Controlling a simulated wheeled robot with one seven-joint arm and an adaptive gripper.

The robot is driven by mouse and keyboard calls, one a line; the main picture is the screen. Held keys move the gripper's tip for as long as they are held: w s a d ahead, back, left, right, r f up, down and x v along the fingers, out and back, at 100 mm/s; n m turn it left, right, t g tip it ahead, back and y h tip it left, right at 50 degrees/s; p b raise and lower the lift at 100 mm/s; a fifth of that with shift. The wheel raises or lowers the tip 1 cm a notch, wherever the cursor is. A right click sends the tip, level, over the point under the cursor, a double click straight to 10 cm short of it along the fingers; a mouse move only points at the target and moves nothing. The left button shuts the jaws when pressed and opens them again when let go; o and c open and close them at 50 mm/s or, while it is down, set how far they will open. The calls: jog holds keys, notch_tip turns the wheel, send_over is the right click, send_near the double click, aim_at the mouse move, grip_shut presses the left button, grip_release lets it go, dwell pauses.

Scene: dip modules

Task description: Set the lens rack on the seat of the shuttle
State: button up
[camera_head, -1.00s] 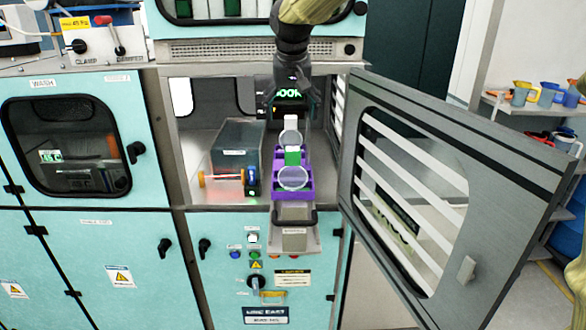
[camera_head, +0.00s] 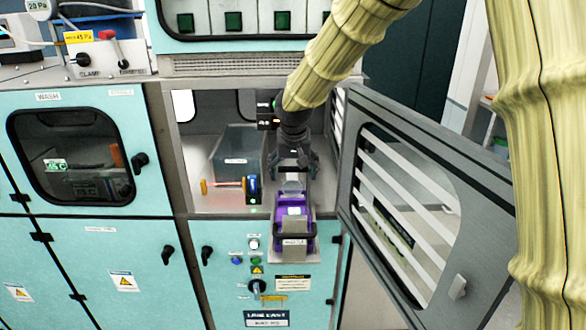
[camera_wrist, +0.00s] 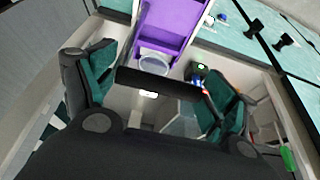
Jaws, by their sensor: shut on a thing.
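The purple lens rack (camera_head: 279,216) sits over the grey shuttle (camera_head: 280,251), which juts from the open cabinet bay. A round clear lens (camera_head: 292,187) shows at its back end. The rack (camera_wrist: 163,30) and lens (camera_wrist: 154,62) also show in the wrist view. My gripper (camera_head: 293,168) is at the rack's back end, pointing down. In the wrist view my gripper (camera_wrist: 160,92) has its green-padded fingers wide apart, with a dark bar spanning between them. The exact contact is hard to see. I cannot tell whether the rack rests fully on the seat.
The bay holds a grey bin (camera_head: 236,150) and a dark blue device with an orange-ended rod (camera_head: 253,188) to the left. The slatted door (camera_head: 400,200) stands open at the right. A control panel (camera_head: 256,262) is below the bay.

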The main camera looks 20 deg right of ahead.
jog(key=shift+f, duration=0.25)
jog(key=shift+s, duration=0.1)
jog(key=o, duration=1.5)
jog(key=shift+f, duration=0.15)
jog(key=shift+b+v, duration=2.1)
jog(key=shift+v, duration=4.05)
